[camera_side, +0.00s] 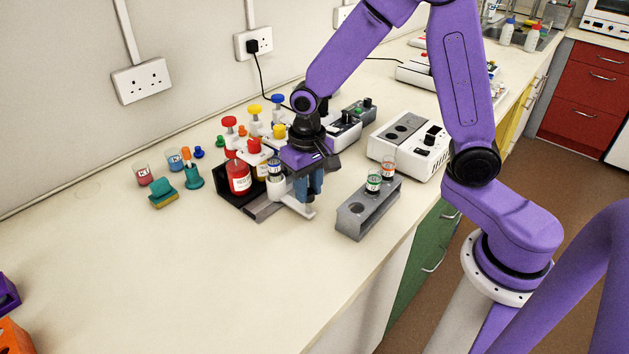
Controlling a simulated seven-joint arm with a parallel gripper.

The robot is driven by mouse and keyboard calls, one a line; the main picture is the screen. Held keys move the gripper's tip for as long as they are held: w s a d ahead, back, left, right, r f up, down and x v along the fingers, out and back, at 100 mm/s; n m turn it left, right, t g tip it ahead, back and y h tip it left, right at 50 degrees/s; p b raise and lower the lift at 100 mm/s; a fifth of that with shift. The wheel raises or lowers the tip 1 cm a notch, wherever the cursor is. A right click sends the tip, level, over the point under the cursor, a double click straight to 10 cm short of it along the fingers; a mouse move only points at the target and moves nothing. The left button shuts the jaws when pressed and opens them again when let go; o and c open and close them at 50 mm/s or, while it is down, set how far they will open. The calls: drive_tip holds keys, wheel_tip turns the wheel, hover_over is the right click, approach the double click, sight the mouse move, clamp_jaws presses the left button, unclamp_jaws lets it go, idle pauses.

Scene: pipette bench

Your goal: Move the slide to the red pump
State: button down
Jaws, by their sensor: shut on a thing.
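The pump stand holds a red pump with its red bottle (239,178) at the near left end, a yellow pump (255,108) behind it, and a blue pump (277,98) farthest back. A grey rail (262,211) runs along the front of the stand. The pale slide (276,190) sits on the rail and bears a small labelled vial (275,170), to the right of the red bottle and about level with the yellow one. My gripper (309,194) points down at the slide's right side and is shut on its pale outer part. The fingers partly hide the grip.
A grey rack (352,222) with vials stands close to the right of my gripper. A white device (408,143) stands behind the rack. A sponge (163,193) and beakers (142,174) lie to the left. The front of the bench is clear.

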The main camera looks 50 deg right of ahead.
drive_tip(key=shift+a, duration=2.65)
drive_tip(key=c, duration=0.8)
unclamp_jaws()
drive_tip(key=shift+a, duration=0.1)
drive_tip(key=shift+c, duration=0.2)
drive_tip(key=shift+r, duration=0.1)
wheel_tip(320, 180, up, 17)
drive_tip(key=shift+r, duration=0.15)
drive_tip(key=s+d+f+n, duration=0.3)
drive_tip(key=s+n, duration=0.1)
drive_tip(key=s, duration=0.3)
drive_tip(key=s+d+f+n, duration=0.3)
drive_tip(key=s+n, duration=0.2)
drive_tip(key=s, duration=0.3)
drive_tip(key=s+d+f+n, duration=0.3)
drive_tip(key=s+n, duration=0.2)
drive_tip(key=s, duration=0.2)
drive_tip(key=shift+s+f, duration=0.2)
drive_tip(key=shift+s, duration=0.15)
